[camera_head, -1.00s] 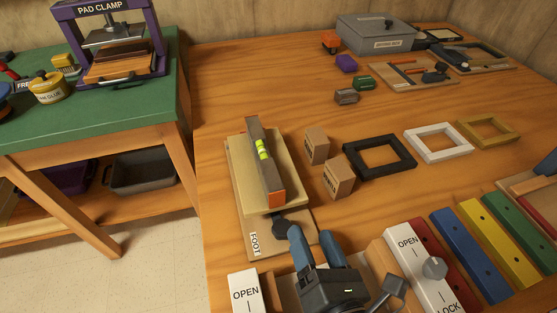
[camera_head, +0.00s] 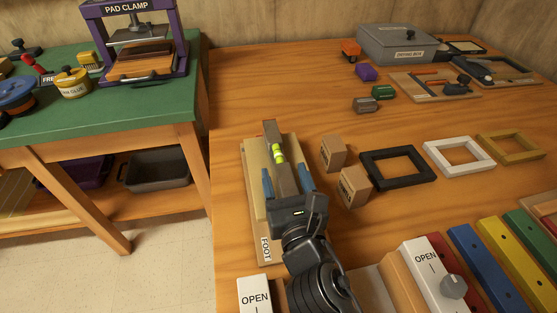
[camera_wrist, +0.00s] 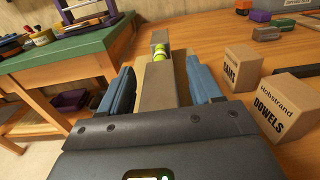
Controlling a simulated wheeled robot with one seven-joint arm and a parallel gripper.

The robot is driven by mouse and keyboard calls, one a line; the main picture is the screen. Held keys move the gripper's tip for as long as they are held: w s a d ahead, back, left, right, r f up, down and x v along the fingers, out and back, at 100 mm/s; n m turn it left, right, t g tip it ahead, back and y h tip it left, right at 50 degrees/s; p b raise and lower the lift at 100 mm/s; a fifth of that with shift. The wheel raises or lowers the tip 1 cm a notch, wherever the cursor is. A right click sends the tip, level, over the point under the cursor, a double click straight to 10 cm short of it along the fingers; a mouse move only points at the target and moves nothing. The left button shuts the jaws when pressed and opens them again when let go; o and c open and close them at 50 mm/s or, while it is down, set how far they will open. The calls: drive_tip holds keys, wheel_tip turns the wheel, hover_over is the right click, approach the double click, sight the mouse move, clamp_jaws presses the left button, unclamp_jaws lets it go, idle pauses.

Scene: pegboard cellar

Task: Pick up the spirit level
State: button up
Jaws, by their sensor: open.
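The spirit level (camera_head: 278,157) is a grey-brown bar with a bright yellow-green vial. It lies on a pale wooden board (camera_head: 252,190) marked FOOT at the near left of the wooden bench. My gripper (camera_head: 287,182) is over the near part of the level, with a blue finger on each side of it. In the wrist view the level (camera_wrist: 158,84) runs away from me between the two open fingers (camera_wrist: 163,88), with a gap showing on both sides. The level's near end is hidden by my gripper.
Two small cardboard boxes (camera_head: 354,186) stand just right of my gripper; one reads DOWELS in the wrist view (camera_wrist: 290,105). A black frame (camera_head: 394,169) lies beyond them. A white OPEN block (camera_head: 253,295) is at the front edge. Bench behind the level is clear.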

drive_tip(key=shift+w+a, duration=0.15)
drive_tip(key=shift+w, duration=0.2)
drive_tip(key=c, duration=1.1)
clamp_jaws()
drive_tip(key=shift+r, duration=0.1)
